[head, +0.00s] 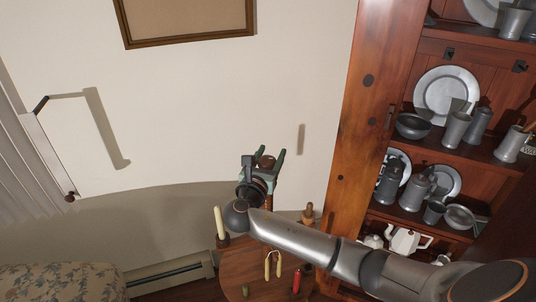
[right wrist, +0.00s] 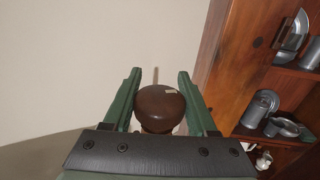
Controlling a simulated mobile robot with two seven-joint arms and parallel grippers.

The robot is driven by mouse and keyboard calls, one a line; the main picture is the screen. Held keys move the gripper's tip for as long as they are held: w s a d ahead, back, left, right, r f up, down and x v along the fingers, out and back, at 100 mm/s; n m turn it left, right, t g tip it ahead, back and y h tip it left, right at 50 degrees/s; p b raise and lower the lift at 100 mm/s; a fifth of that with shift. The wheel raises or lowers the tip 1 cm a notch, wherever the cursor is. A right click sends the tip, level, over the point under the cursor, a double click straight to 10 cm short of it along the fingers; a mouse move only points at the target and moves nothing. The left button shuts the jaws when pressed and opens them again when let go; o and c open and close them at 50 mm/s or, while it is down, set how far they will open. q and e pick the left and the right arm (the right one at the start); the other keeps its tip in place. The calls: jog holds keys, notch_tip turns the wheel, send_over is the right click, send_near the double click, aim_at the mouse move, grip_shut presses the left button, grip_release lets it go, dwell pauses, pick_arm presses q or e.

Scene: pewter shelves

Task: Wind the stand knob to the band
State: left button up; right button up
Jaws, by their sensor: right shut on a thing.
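The stand knob (right wrist: 158,105) is a dark brown, rounded knob with a small pale mark on its top near the far edge. It also shows in the head view (head: 267,161) as a brown top between green fingers. My right gripper (head: 264,163) is shut on the knob, with one finger on each side, as the right wrist view (right wrist: 160,98) also shows. Below it, part of the wooden stand (head: 268,202) shows; my gripper and arm hide most of it. I cannot make out the band. My left gripper is not in view.
A tall cabinet (head: 365,100) with pewter ware stands right.

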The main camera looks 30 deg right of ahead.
jog(key=shift+s+d+m+g+h, duration=0.1)
jog(key=shift+s+m+g+h, duration=0.05)
jog(key=shift+m+g+h, duration=0.9)
jog(key=shift+g, duration=0.25)
jog(key=o, duration=1.4)
jog(key=shift+d, duration=0.1)
jog(key=shift+c, duration=0.2)
jog(key=b+v, duration=0.1)
jog(key=v, duration=1.1)
jog(key=shift+s+a+r, duration=0.2)
jog(key=shift+a, duration=0.05)
